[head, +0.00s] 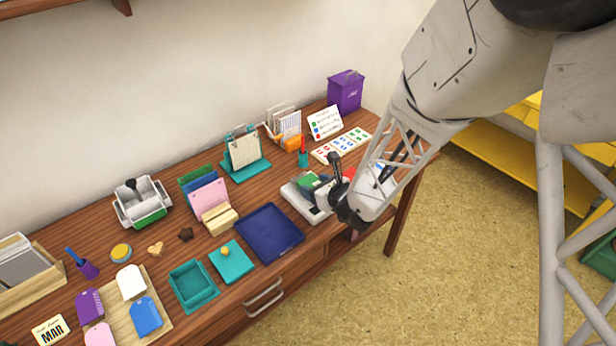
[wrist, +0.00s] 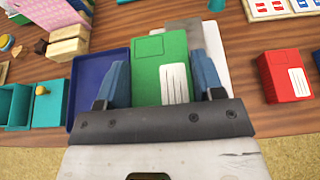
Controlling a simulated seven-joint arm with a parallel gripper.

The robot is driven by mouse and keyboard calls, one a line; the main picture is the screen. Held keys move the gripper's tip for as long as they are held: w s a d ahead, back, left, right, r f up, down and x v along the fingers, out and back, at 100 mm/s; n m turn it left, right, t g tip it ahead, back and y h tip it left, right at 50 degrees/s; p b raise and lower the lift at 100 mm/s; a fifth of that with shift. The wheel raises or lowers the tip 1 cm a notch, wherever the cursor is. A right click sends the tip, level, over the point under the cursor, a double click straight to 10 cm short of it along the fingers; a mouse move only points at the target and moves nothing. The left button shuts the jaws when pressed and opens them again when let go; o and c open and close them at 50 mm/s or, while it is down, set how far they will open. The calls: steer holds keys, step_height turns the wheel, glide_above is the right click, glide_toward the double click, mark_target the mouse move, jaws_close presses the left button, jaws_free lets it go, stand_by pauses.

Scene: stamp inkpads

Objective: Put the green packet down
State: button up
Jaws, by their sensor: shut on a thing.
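The green packet (wrist: 157,62) shows between the two blue fingers of my gripper (wrist: 160,85) in the wrist view. It has a white lined label near one corner. My gripper is shut on it. In the head view the packet (head: 310,181) is partly hidden by my gripper (head: 327,190), over the right part of the table. A grey-white flat thing (wrist: 213,47) lies below and behind the packet; I cannot tell whether they touch.
A dark blue tray (head: 269,233) lies just left of the gripper, and its bottom is bare. A red packet (wrist: 284,76) lies to the right. A card with coloured marks (head: 341,146) lies farther back. A teal box (head: 193,286) stands farther left.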

mark_target(311, 178)
steer(key=w+a, duration=0.1)
steer(key=w, duration=0.1)
steer(key=w+a, duration=0.1)
steer(key=w, duration=0.2)
steer(key=w+a, duration=0.1)
steer(key=w, duration=0.2)
steer(key=shift+f, duration=0.35)
steer(key=shift+f, duration=1.8)
steer(key=shift+f, duration=0.1)
steer(key=o, duration=1)
steer(key=shift+v, duration=6.1)
